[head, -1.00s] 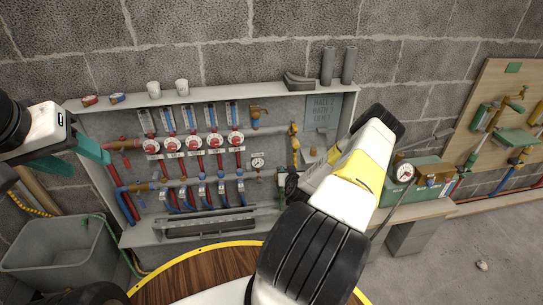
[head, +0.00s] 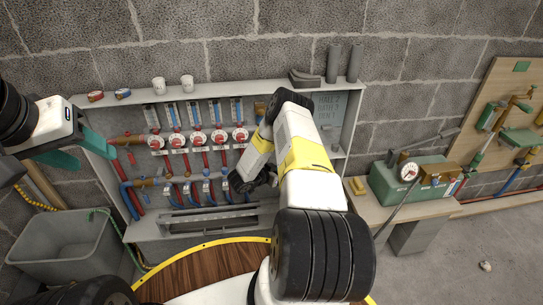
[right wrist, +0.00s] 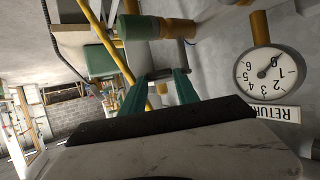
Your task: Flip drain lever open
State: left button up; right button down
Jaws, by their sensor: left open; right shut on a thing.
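In the right wrist view, the green fingers of my right gripper (right wrist: 163,78) are closed around a small grey piece, which appears to be the drain lever (right wrist: 160,73). It lies by brass fittings and a green cylindrical part (right wrist: 139,28); the fingers hide some of it, so its exact angle is unclear. In the head view my right arm covers the drain area and most of the right gripper. My left gripper (head: 88,150) is open and empty, in front of the left end of the manifold (head: 190,140).
A pressure gauge (right wrist: 265,72) and a RETURN label (right wrist: 275,114) sit close beside the right gripper. A grey tub (head: 62,245) stands at lower left. A green box (head: 405,180) is on the bench at right. Two cups stand on the cabinet top (head: 225,87).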

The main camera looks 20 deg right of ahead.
jog(key=m+g, duration=0.1)
jog(key=a+m+g, duration=0.1)
jog(key=m+g, duration=0.1)
jog(key=g, duration=0.1)
jog(key=shift+w+a+m+h, duration=0.3)
jog(key=shift+w+m+h, duration=0.1)
jog(key=shift+w+a+m+g, duration=0.15)
jog(key=shift+a+m+g, duration=0.1)
jog(key=shift+m+g, duration=0.6)
jog(key=shift+w+a+m+g, duration=0.2)
jog(key=shift+m+g, duration=0.45)
jog(key=shift+g, duration=0.4)
jog(key=c, duration=0.9)
grip_release()
jog(key=shift+f, duration=0.1)
jog(key=shift+a, duration=0.1)
jog(key=v, duration=0.7)
jog(key=shift+w+a+r, duration=0.2)
jog(key=shift+a+r, duration=0.05)
jog(key=shift+r, duration=0.05)
